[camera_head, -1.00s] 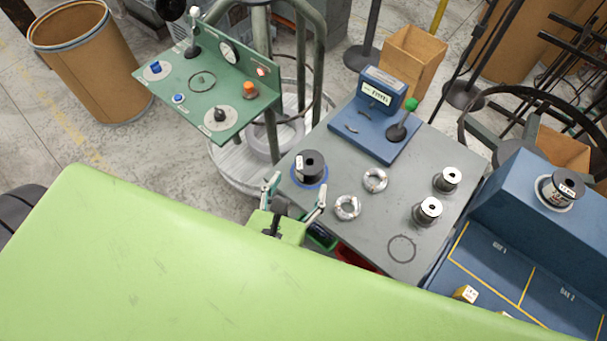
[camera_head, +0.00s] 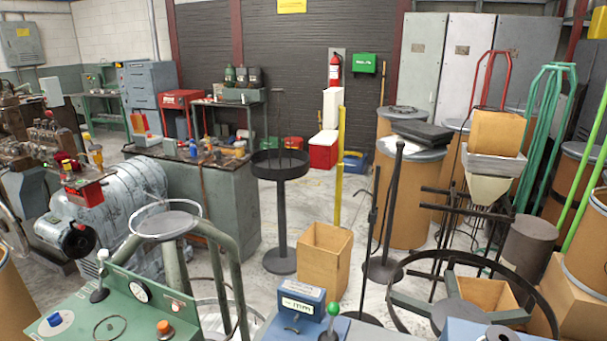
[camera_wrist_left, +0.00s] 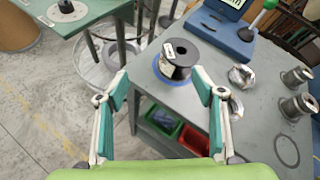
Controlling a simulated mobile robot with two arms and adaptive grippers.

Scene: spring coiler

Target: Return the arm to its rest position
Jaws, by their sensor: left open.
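My left gripper (camera_wrist_left: 158,92) shows in the left wrist view with its two fingers spread wide and nothing between them. It is near the front edge of the grey table (camera_wrist_left: 245,115). Neither gripper shows in the head view, which looks out across the workshop.
The table also holds wire coils (camera_wrist_left: 241,76), two metal spools (camera_wrist_left: 297,76) and a blue device with a green knob (camera_wrist_left: 232,25). Green (camera_wrist_left: 162,122) and red (camera_wrist_left: 193,140) bins sit under it. A green control panel (camera_head: 115,305) and a cardboard box (camera_head: 324,258) stand nearby.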

